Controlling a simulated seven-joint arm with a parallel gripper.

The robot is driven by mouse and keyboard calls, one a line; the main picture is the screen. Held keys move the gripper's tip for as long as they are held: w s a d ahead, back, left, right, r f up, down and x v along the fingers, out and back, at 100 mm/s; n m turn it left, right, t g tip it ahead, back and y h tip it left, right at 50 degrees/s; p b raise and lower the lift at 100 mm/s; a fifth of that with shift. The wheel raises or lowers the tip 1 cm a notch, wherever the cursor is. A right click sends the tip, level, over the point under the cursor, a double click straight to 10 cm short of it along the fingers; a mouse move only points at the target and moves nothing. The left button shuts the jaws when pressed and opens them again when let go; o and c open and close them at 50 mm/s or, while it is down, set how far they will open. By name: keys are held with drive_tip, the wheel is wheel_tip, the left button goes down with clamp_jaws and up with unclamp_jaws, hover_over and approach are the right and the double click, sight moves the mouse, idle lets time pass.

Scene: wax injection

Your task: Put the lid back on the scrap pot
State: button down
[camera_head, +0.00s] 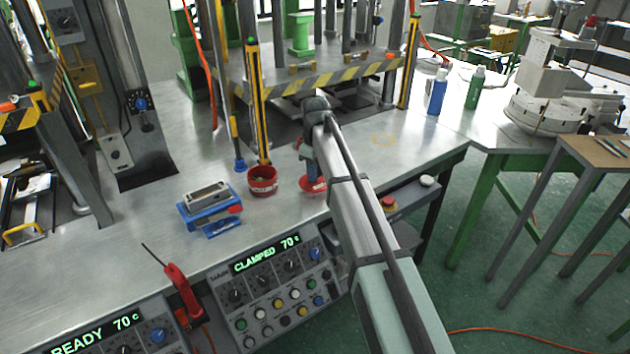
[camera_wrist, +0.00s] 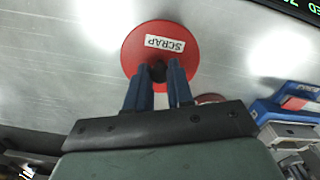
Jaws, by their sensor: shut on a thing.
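The red lid (camera_head: 315,187) is at the bench's front, right of the red scrap pot (camera_head: 262,184). In the wrist view the lid (camera_wrist: 137,45) is a red disc with a white SCRAP label and a dark knob. My gripper (camera_head: 309,170) is over the lid, its blue fingers (camera_wrist: 160,78) shut on the knob. The pot is open at the top and stands upright; part of its red rim (camera_wrist: 210,98) shows behind my gripper in the wrist view. Whether the lid touches the bench or hangs just above it, I cannot tell.
A blue tray-like fixture with a grey block (camera_head: 208,197) stands left of the pot. A yellow-black post (camera_head: 257,110) rises just behind the pot. Control panels (camera_head: 277,290) line the bench front. The bench right of the lid is clear up to the bottles (camera_head: 437,92).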

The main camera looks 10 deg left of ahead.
wheel_tip(320, 180, up, 4)
drive_tip(key=shift+r, duration=0.55)
drive_tip(key=shift+s+a+r, duration=0.1)
drive_tip(key=shift+a+r, duration=0.15)
drive_tip(key=shift+a, duration=0.05)
drive_tip(key=a+r, duration=0.1)
drive_tip(key=a, duration=0.7)
drive_tip(key=a+r, duration=0.2)
drive_tip(key=a, duration=0.6)
drive_tip(key=shift+s+r, duration=0.25)
drive_tip(key=shift+s, duration=0.15)
drive_tip(key=shift+f, duration=0.1)
drive_tip(key=shift+f, duration=3.05)
